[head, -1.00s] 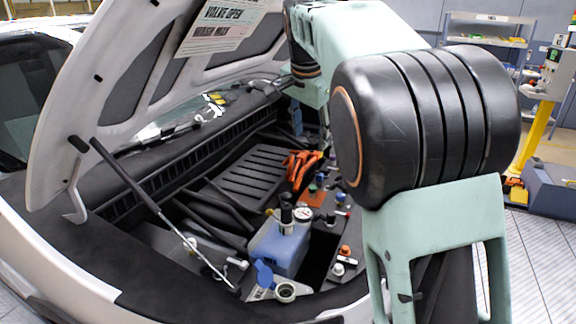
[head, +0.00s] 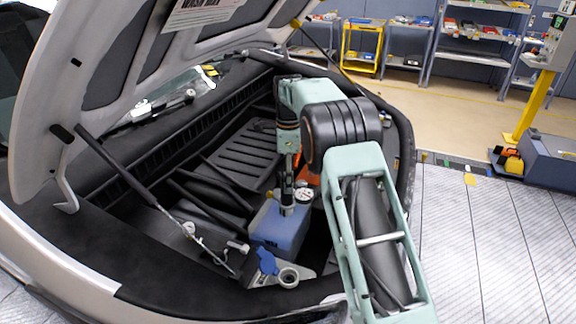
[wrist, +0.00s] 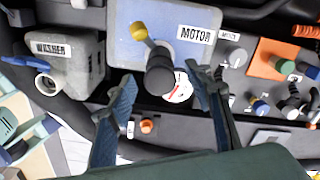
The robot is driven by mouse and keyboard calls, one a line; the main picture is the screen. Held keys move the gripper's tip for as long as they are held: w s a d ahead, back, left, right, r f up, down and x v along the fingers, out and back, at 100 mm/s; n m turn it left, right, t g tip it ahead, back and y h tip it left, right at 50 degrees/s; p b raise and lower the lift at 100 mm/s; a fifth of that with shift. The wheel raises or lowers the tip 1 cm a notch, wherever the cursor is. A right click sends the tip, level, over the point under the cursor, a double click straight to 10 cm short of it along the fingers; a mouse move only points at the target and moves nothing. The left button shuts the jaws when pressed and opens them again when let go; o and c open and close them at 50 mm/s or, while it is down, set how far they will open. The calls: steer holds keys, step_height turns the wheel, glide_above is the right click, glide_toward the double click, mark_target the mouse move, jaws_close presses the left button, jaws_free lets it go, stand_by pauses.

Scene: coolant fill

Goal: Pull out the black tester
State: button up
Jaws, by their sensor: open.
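The black tester (wrist: 159,72) stands in the top of the blue tank labelled MOTOR (wrist: 190,15). Its round black end faces the wrist camera, with a yellow knob (wrist: 138,31) on a short stalk and a white dial (wrist: 181,88) beside it. In the head view the tester (head: 287,203) rises from the blue tank (head: 279,230). My gripper (wrist: 161,76) is open, one finger on each side of the tester in the wrist picture. I cannot tell whether either finger touches it. In the head view my gripper (head: 289,167) is above the tester.
A grey WASHER tank (wrist: 72,62) with an open neck is left of the blue tank. An orange block (wrist: 273,62) and several small caps lie to the right. The raised hood (head: 120,70) and its prop rod (head: 150,200) are at the left.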

mark_target(296, 196)
step_height(296, 196, down, 6)
steer(key=shift+r+p, duration=0.1)
steer(key=shift+p, duration=0.2)
steer(key=shift+c, duration=0.2)
jaws_close()
steer(key=c, duration=0.7)
jaws_free()
steer(key=shift+c, duration=0.2)
steer(key=shift+w+r, duration=0.1)
steer(key=shift+c, duration=1.1)
steer(key=shift+n, duration=1.6)
